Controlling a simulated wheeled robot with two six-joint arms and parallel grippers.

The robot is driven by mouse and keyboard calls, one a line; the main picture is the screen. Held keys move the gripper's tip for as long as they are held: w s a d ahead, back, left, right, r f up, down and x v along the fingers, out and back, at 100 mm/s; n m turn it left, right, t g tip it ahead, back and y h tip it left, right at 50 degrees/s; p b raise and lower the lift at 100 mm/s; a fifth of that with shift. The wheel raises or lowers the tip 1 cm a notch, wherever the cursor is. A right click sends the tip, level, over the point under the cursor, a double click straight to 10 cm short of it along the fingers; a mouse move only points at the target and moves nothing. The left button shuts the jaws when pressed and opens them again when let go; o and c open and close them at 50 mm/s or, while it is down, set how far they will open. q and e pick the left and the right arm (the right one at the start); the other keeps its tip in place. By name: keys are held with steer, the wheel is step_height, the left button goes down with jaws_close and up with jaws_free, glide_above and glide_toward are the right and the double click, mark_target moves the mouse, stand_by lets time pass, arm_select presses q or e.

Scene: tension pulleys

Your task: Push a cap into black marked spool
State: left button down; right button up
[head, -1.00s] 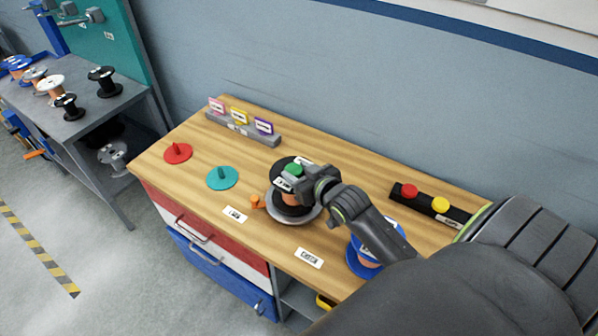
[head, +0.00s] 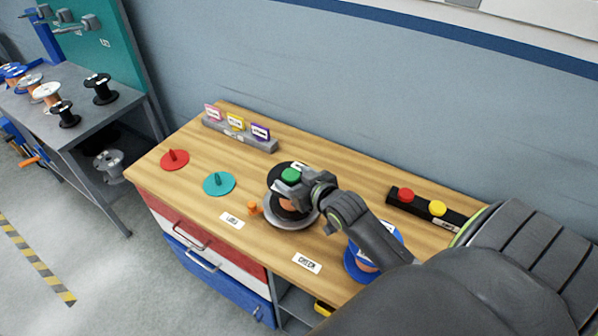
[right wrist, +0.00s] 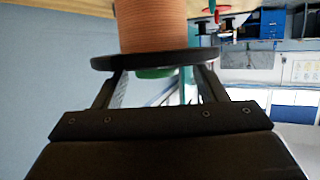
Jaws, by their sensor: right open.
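A black spool (head: 275,185) wound with copper wire stands upright on a round grey plate (head: 285,225) on the wooden bench. A green cap (head: 290,175) shows at the top of the spool; I cannot tell how deep it sits. My right gripper (head: 296,184) is over the spool's top and hides part of it. In the right wrist view, the copper winding (right wrist: 152,25) and black flange (right wrist: 155,60) fill the top. The green cap (right wrist: 157,72) shows against the flange between my open, spread fingers. My left gripper is not in view.
A red disc (head: 174,160) and a teal disc (head: 219,184) lie left. A small orange piece (head: 254,209) is beside the plate. A blue spool (head: 358,268) stands right, partly behind my arm. A button box (head: 425,208) and a tag holder (head: 238,138) are at the back.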

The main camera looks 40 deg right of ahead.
steer(key=shift+s+d+f, duration=0.15)
steer(key=shift+s+f, duration=0.05)
steer(key=shift+s, duration=0.35)
steer(key=v, duration=1.6)
steer(key=shift+r+b, duration=0.35)
steer(key=shift+r, duration=0.05)
steer(key=shift+s, duration=0.15)
